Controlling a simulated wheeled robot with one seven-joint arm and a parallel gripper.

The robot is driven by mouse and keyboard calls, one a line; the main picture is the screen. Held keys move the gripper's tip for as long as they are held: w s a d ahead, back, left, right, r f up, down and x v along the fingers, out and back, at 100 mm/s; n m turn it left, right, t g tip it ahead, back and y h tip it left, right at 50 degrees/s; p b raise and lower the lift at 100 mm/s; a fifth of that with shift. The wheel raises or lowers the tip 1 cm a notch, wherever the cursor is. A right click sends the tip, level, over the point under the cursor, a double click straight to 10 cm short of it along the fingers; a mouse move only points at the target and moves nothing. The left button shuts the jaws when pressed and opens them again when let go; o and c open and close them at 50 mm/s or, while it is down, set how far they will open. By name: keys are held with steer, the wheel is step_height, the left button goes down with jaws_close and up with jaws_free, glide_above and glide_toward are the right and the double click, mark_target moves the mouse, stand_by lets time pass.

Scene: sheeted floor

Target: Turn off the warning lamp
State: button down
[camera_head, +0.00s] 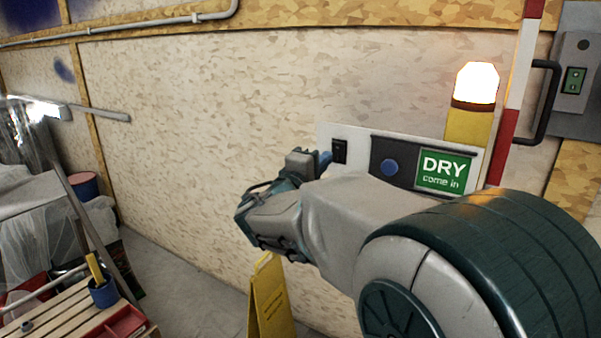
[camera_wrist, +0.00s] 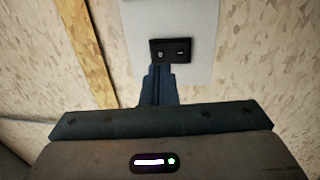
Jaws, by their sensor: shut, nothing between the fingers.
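The warning lamp (camera_head: 477,84) glows bright at the top of a yellow post on the right of the head view. A white panel (camera_head: 360,133) on the wall beside it carries a small black switch (camera_head: 340,151) at its left end. The switch also shows in the wrist view (camera_wrist: 170,50), with two marks on its face. My gripper (camera_head: 325,157) is shut and empty, its blue fingertips close to the switch's lower left. In the wrist view the fingertips (camera_wrist: 160,70) overlap the switch's lower edge; I cannot tell if they touch it.
A red-and-white pole (camera_head: 518,80) and a grey box (camera_head: 575,75) are at right. A yellow floor sign (camera_head: 270,300) stands below my arm. A slatted bench (camera_head: 70,318) is at lower left.

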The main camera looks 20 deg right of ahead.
mark_target(338, 148)
steer(key=shift+x, duration=2)
steer(key=shift+d, duration=0.1)
steer(key=shift+d+r+p, duration=0.1)
steer(key=shift+r+p, duration=0.05)
steer(key=shift+p, duration=0.25)
steer(key=shift+s+a+b, duration=0.15)
steer(key=shift+a+b, duration=0.15)
steer(key=shift+a, duration=0.05)
steer(key=s+a+r, duration=0.1)
steer(key=s+a, duration=0.7)
steer(key=a, duration=0.2)
steer(key=shift+a+r+b, duration=0.15)
steer(key=shift+r+b, duration=0.2)
steer(key=shift+b, duration=0.05)
steer(key=shift+s, duration=0.15)
